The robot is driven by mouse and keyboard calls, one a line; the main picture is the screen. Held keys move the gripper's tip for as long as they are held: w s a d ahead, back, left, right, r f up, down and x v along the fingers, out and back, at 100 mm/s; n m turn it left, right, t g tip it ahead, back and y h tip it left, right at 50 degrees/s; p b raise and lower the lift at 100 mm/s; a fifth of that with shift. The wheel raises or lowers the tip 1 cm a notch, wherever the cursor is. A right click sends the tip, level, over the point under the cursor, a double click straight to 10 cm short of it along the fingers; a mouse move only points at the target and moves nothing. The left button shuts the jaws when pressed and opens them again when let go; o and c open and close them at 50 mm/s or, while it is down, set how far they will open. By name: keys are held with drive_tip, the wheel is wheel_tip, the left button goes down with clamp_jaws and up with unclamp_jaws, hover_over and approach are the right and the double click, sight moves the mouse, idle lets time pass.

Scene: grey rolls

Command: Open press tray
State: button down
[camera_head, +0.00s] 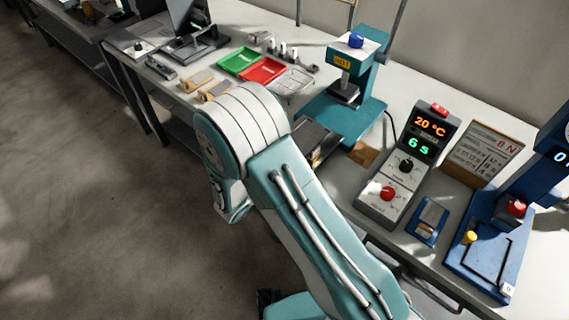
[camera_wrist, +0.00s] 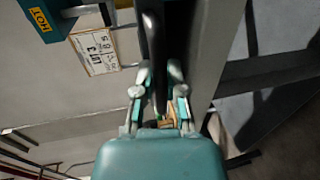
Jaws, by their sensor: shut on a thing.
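The teal press (camera_head: 346,118) with a blue knob and a yellow HOT label stands on the bench behind my arm. A dark flat plate (camera_head: 313,138), which looks like its tray, shows at the press's front left, partly hidden by my arm. In the wrist view, part of the press with the HOT label (camera_wrist: 40,18) is at the upper left. My gripper (camera_wrist: 162,75) is shut on a dark, narrow bar (camera_wrist: 156,45), which looks like the tray handle; the bar runs up between the fingers. In the head view my arm hides the gripper.
A grey control box (camera_head: 408,165) reading 20 °C and 6 s stands right of the press. A blue device (camera_head: 490,255) is further right. Green (camera_head: 240,60) and red (camera_head: 262,72) trays lie to the left. Open floor (camera_head: 90,220) fills the left side.

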drive_tip(key=shift+s+d+f, duration=0.1)
drive_tip(key=shift+s+f, duration=0.05)
drive_tip(key=shift+f, duration=0.1)
drive_tip(key=c, duration=0.7)
unclamp_jaws()
drive_tip(key=shift+r, duration=0.1)
drive_tip(key=v, duration=1.1)
drive_tip(key=shift+s+a, duration=0.2)
drive_tip(key=shift+a, duration=0.2)
